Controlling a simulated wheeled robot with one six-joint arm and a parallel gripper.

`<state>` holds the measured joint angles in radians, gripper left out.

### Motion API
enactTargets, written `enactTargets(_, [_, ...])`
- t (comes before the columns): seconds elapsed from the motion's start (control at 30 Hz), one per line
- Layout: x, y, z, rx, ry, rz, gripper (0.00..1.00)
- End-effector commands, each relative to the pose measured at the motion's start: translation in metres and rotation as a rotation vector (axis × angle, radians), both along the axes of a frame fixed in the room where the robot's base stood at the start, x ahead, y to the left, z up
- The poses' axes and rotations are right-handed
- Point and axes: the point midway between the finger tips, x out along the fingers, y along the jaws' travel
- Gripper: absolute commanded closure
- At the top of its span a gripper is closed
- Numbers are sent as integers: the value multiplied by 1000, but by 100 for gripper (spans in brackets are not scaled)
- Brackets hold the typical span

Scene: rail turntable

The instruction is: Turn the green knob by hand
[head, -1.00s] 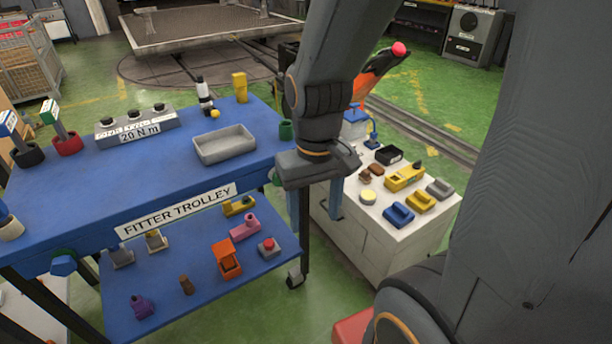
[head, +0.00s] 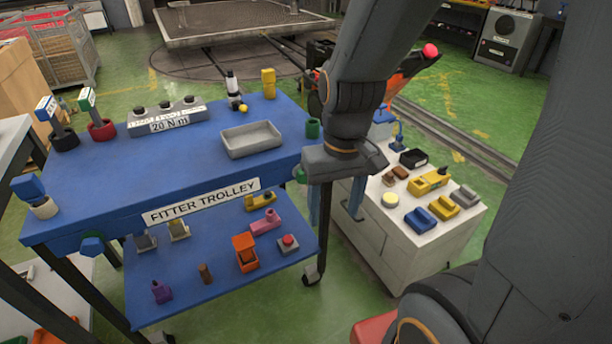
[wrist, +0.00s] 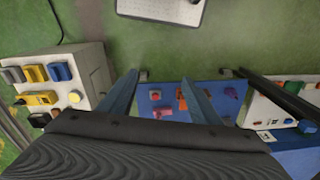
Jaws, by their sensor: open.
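A small green knob (head: 300,174) shows at the right front corner of the blue trolley (head: 205,170), partly hidden by my gripper's body. My gripper (head: 334,214) hangs just to the right of it, with its two blue fingers pointing down, apart and empty. In the wrist view the fingers (wrist: 159,78) are spread, with the trolley's lower shelf (wrist: 230,100) below and between them. I cannot make out the green knob in the wrist view. I cannot tell whether the gripper touches it.
A blue knob (head: 92,246) sits at the trolley's left front. A white cabinet (head: 400,235) with several small parts stands close to the right of my gripper. Green floor lies between.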

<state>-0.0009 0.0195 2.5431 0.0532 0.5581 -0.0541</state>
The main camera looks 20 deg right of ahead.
Motion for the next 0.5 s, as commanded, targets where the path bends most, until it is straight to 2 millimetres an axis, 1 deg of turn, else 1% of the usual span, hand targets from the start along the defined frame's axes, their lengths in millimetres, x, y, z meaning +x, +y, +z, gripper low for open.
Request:
enactTargets(0.07, [21,7,2,35,-33,22,43])
enactTargets(0.17, [62,15,2,80,-110,66,43])
enactTargets(0.2, [81,17,2,91,-147,83,43])
enactTargets(0.23, [95,17,2,95,-176,93,43])
enactTargets(0.3, [125,14,0,92,-236,116,43])
enactTargets(0.4, [159,5,-4,68,-304,141,43])
enactTargets(0.5, [182,-4,-8,37,-345,158,43])
